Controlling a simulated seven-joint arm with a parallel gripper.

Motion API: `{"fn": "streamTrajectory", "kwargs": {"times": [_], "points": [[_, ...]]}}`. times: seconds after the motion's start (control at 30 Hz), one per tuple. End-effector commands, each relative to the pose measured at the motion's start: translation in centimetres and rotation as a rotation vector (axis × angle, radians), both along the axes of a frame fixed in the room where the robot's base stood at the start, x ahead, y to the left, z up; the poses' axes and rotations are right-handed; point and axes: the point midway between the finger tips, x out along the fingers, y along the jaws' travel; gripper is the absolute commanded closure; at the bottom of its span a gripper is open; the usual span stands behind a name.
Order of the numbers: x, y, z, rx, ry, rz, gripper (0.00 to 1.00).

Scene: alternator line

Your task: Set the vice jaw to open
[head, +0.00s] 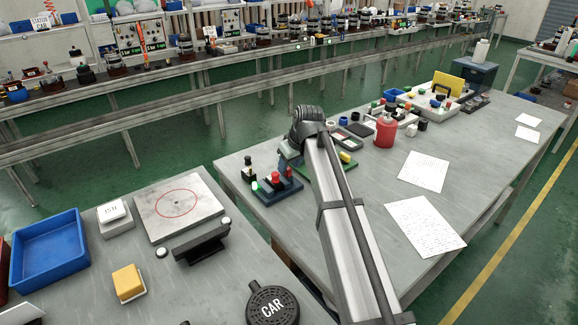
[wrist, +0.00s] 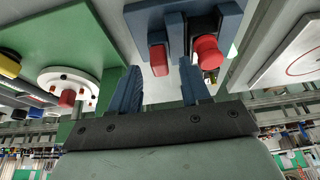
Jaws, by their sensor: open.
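A blue fixture (head: 284,191) stands near the left corner of the right-hand bench and bears a red knob (head: 275,177) and a smaller green-topped part. In the wrist view a blue fixture (wrist: 228,20) carries a red block (wrist: 158,60) and a red round knob (wrist: 207,53). I cannot tell which part is the vice jaw, nor its setting. My gripper (wrist: 147,78) is open, its blue fingers apart with nothing gripped between them; the red block shows beyond the gap. In the head view my wrist is just behind the blue fixture and my fingertips cannot be made out.
A red canister (head: 385,131) and small trays stand farther along the bench. Paper sheets (head: 425,172) lie flat at right. A dark bar-shaped device (head: 201,244) sits on the left table.

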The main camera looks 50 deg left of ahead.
Motion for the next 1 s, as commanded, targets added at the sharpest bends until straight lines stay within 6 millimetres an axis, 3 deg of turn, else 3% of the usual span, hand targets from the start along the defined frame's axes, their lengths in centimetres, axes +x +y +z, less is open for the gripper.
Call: {"fn": "streamTrajectory", "kwargs": {"times": [0.47,1.0], "points": [[0.0,0.45,-1.03,0.001,-0.001,0.0,0.53],[-0.02,0.43,-1.01,0.001,0.0,0.0,1.0]]}}
